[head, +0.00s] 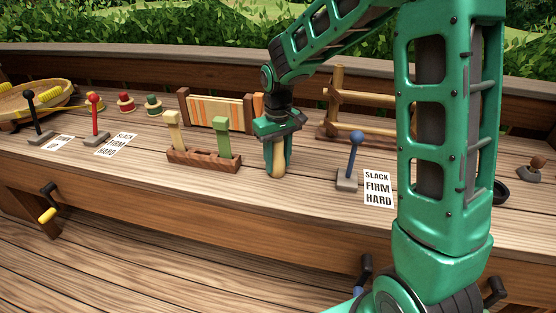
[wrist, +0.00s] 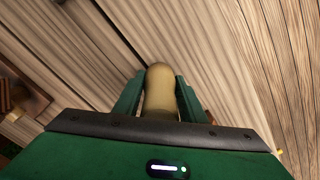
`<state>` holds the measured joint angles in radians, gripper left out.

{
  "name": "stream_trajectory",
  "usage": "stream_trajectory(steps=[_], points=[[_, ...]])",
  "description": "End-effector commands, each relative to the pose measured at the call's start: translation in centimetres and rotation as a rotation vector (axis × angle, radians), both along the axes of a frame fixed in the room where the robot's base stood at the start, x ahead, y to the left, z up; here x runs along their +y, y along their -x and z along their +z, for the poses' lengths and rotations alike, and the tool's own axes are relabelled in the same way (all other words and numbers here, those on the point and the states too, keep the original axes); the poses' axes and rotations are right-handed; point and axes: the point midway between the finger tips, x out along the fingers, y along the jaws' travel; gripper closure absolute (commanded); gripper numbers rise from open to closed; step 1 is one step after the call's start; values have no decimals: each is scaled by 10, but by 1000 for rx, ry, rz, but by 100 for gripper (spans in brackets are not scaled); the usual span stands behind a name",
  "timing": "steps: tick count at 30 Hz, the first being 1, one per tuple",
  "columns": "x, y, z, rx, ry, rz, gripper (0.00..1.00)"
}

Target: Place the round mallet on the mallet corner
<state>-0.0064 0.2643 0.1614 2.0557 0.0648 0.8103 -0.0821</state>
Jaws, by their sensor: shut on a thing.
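My gripper (head: 277,160) is in the middle of the bench, pointing down, shut on a tan, round-ended wooden piece that looks like the round mallet (head: 279,162). In the wrist view the round mallet (wrist: 160,92) sits between my two green fingers (wrist: 160,98). Its lower end hangs just at or above the bench top; I cannot tell if it touches. Its upper part is hidden by my gripper. No spot clearly marked as the mallet corner can be made out.
A wooden block (head: 203,160) holding a cream and a green paddle stands just left of my gripper. A blue lever (head: 353,160) and a SLACK/FIRM/HARD card (head: 378,188) are to the right. A wooden frame (head: 335,105) and a striped panel (head: 215,108) stand behind. Bare planks lie in front.

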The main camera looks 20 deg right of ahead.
Motion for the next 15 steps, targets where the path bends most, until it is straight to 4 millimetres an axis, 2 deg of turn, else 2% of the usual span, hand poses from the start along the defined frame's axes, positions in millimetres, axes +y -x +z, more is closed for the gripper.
stream_trajectory(steps=[1, 3, 11, 15], points=[[0, 0, -1, 1, 0, 0, 58], [0, 0, -1, 1, 0, 0, 44], [0, 0, 0, 1, 0, 0, 44], [0, 0, 6, -1, 0, -1, 44]])
